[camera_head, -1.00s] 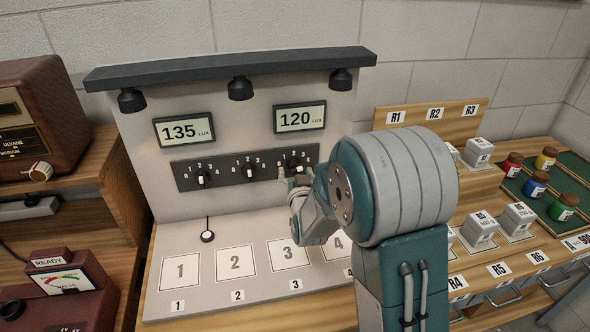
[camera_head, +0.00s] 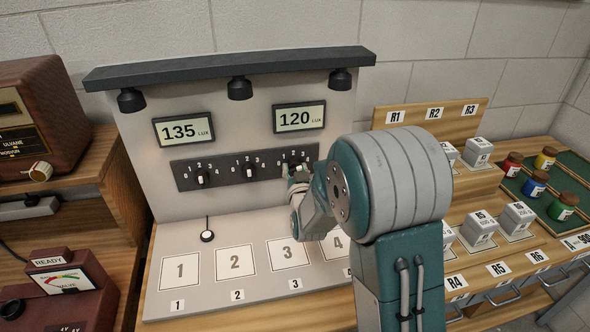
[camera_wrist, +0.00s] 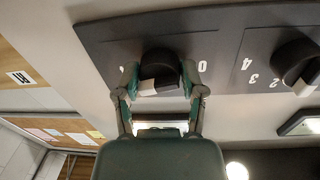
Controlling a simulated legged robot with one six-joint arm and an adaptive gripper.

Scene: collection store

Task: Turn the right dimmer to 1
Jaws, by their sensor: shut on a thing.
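The dark dimmer strip (camera_head: 222,171) on the upright panel carries three knobs. The right dimmer (camera_wrist: 160,68) is a black knob with a pale pointer, seen from close by in the wrist view. My gripper (camera_wrist: 160,84) is shut on it, one finger on each side. In the head view my gripper (camera_head: 296,172) largely covers this knob. Most of its scale is hidden; a 0 shows beside it in the wrist view. The middle dimmer (camera_head: 250,170) and left dimmer (camera_head: 200,178) are free. The right display (camera_head: 299,117) reads 120 LUX and the left display (camera_head: 184,130) reads 135 LUX.
Three lamps hang under the dark top ledge (camera_head: 230,68). Numbered pads lie on the pale base (camera_head: 220,291) below. A brown radio (camera_head: 52,120) and a red meter box (camera_head: 60,285) stand at left. Grey blocks and coloured jars fill the right bench.

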